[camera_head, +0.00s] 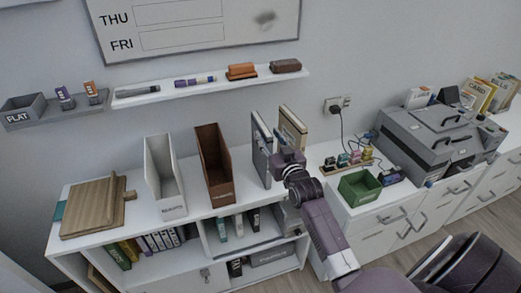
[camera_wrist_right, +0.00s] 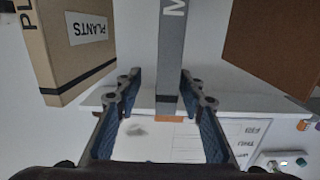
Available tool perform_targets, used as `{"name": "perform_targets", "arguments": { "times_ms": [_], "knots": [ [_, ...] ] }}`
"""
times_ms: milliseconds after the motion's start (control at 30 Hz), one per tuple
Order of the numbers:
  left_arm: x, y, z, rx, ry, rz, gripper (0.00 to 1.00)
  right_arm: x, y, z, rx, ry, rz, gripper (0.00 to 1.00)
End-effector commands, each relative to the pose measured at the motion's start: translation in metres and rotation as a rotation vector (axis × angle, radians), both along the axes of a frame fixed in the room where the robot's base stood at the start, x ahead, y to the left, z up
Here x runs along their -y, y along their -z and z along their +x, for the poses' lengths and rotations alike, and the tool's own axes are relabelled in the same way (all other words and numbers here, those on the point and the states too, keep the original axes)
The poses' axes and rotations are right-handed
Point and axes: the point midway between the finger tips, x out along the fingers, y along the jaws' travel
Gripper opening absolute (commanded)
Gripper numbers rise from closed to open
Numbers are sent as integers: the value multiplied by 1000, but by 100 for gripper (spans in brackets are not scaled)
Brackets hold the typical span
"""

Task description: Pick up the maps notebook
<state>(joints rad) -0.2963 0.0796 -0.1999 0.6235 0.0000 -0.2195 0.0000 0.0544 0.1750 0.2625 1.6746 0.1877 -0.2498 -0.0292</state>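A grey upright notebook (camera_head: 262,150) stands on the white shelf top, left of a tan notebook (camera_head: 293,130). In the right wrist view the grey notebook (camera_wrist_right: 171,50) shows a white "M" on its spine; the rest of the word is cut off. The tan notebook (camera_wrist_right: 75,45) there reads "PLANTS". My right gripper (camera_head: 287,160) is in front of the two notebooks. In the wrist view its open fingers (camera_wrist_right: 160,82) are on either side of the grey notebook, with a wider gap on the left than on the right. My left gripper is not in view.
A brown file holder (camera_head: 214,165) and a white one (camera_head: 164,178) stand left of the notebooks. A wooden board (camera_head: 92,207) lies at far left. A green box (camera_head: 359,188) and a grey printer (camera_head: 430,135) are at right. A wall ledge (camera_head: 215,88) runs above.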

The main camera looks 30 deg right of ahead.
Motion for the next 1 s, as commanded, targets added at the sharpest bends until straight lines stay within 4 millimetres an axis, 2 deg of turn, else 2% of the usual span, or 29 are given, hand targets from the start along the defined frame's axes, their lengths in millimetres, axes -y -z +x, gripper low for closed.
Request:
{"name": "perform_targets", "arguments": {
  "times_ms": [167, 500, 867, 1000],
  "knots": [
    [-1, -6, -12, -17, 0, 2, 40, 0, 0, 12, -1, 0, 0, 36],
    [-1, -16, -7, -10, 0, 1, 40, 5, 5, 48, 0, 0, 0, 36],
    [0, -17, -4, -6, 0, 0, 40, 6, 6, 53, -1, 0, 0, 36],
    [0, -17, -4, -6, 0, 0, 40, 6, 7, 52, -1, 0, 0, 22]
  ]
}}
